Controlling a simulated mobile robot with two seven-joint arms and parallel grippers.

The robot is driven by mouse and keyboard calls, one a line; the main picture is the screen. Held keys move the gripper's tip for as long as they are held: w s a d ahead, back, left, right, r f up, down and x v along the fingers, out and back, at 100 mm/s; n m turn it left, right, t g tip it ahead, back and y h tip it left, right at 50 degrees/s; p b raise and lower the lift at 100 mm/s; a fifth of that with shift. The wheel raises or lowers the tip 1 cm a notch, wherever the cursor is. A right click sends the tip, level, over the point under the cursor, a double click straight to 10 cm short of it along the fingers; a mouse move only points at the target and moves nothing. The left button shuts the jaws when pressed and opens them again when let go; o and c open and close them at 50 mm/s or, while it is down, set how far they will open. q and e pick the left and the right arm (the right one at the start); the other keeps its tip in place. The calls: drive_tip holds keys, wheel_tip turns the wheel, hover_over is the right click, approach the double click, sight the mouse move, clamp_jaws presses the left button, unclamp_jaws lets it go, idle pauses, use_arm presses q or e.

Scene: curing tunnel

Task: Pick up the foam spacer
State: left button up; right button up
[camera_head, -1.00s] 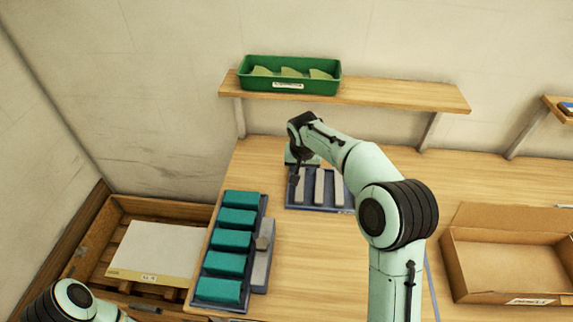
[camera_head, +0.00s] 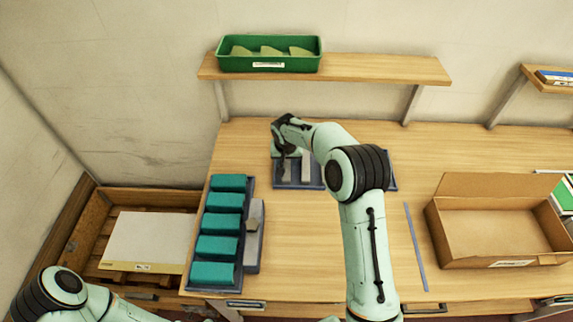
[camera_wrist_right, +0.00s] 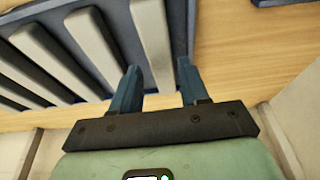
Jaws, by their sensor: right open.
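Pale grey bars, which look like the foam spacers, lie side by side in a dark slotted tray (camera_head: 294,187) at the back of the table. One bar (camera_head: 306,166) shows beside my right gripper (camera_head: 285,165); others are partly hidden by my right arm. In the right wrist view, my open right gripper (camera_wrist_right: 157,72) points at the near end of one pale bar (camera_wrist_right: 151,35), which lies between the lines of its two fingers. I cannot tell whether the fingers touch it. My left arm enters at lower left; its gripper is out of view.
A tray (camera_head: 248,184) of teal blocks stands at the table's left, beside a grey holder (camera_head: 254,250). An open cardboard box (camera_head: 497,224) is at right. A green bin (camera_head: 268,54) sits on the shelf (camera_head: 388,72) above. The middle front of the table is clear.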

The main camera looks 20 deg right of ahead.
sight(286, 165)
drive_tip(key=shift+w+x, duration=0.2)
drive_tip(key=shift+x, duration=1.1)
drive_tip(key=shift+s+r, duration=0.1)
drive_tip(key=shift+s, duration=0.05)
drive_tip(key=c, duration=0.8)
